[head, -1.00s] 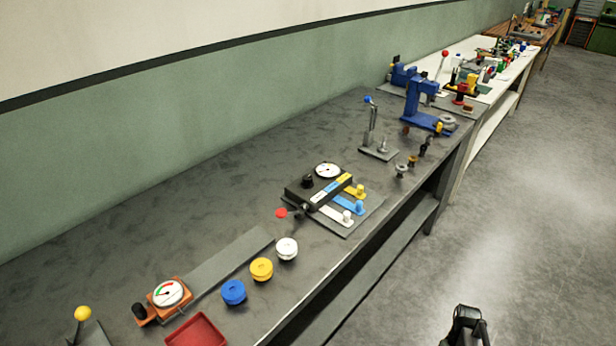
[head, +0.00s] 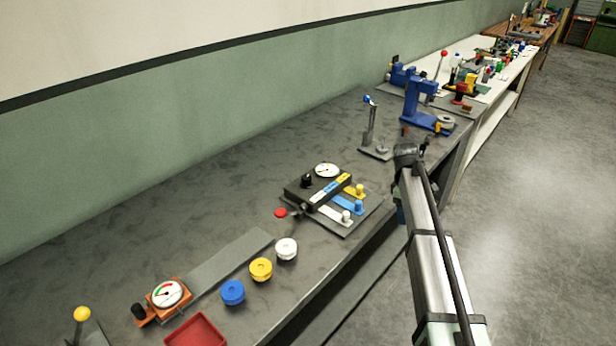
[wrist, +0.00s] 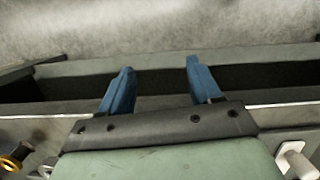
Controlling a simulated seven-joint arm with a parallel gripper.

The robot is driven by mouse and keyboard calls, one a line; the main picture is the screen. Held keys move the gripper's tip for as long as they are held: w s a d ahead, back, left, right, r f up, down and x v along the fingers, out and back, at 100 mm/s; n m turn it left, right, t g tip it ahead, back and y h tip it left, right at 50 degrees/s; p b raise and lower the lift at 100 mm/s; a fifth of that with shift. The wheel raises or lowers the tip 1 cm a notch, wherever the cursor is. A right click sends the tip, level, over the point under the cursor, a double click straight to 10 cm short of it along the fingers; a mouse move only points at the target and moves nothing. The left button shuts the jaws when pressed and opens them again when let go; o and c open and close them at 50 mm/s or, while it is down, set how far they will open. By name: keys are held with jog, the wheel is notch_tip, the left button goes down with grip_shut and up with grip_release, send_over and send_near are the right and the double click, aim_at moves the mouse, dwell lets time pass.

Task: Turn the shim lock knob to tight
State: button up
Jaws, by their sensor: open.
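The shim fixture is a black block (head: 318,190) with a round white dial (head: 327,170) on a grey plate. White, blue and yellow strips with knobbed ends stick out from its right side. A black knob (head: 307,181) stands on its top, and a dark knob (head: 297,211) sits at its near left end beside a red disc (head: 280,212). I cannot tell which is the lock knob or read its setting. My gripper (wrist: 160,72) is open and empty, its two blue fingers apart over the bench's front edge. In the head view it is mostly hidden by my arm, right of the fixture.
White (head: 286,248), yellow (head: 261,269) and blue (head: 233,292) spools stand left of the fixture. An orange gauge (head: 168,295) and red tray (head: 196,331) lie nearer. A lever stand (head: 371,135) and blue press (head: 420,105) stand farther along. The bench behind the fixture is clear.

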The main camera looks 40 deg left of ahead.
aim_at(307, 177)
jog(key=shift+n, duration=0.5)
jog(key=a+r, duration=0.4)
jog(key=shift+a+r, duration=0.3)
jog(key=shift+a, duration=0.05)
jog(key=s+a+r+n, duration=0.1)
jog(key=a+r, duration=0.1)
jog(key=a, duration=0.1)
jog(key=s+a+r+y, duration=0.1)
jog(key=s+a+r, duration=0.1)
jog(key=a, duration=0.2)
jog(key=s+a+r+n, duration=0.1)
jog(key=a+r, duration=0.1)
jog(key=a, duration=0.1)
jog(key=shift+s+a+r+n, duration=0.1)
jog(key=shift+s+a+n, duration=0.15)
jog(key=shift+s+n, duration=0.1)
jog(key=s+a+r+n+y, duration=0.2)
jog(key=s+a+r+n, duration=0.2)
jog(key=s+a+r, duration=0.85)
jog(key=f, duration=0.5)
jog(key=w+a+f, duration=0.1)
jog(key=f, duration=0.4)
jog(key=w+f, duration=0.1)
jog(key=f, duration=0.4)
jog(key=shift+a+f, duration=0.15)
jog(key=shift+f, duration=0.2)
jog(key=c, duration=1)
jog(key=shift+c, duration=0.2)
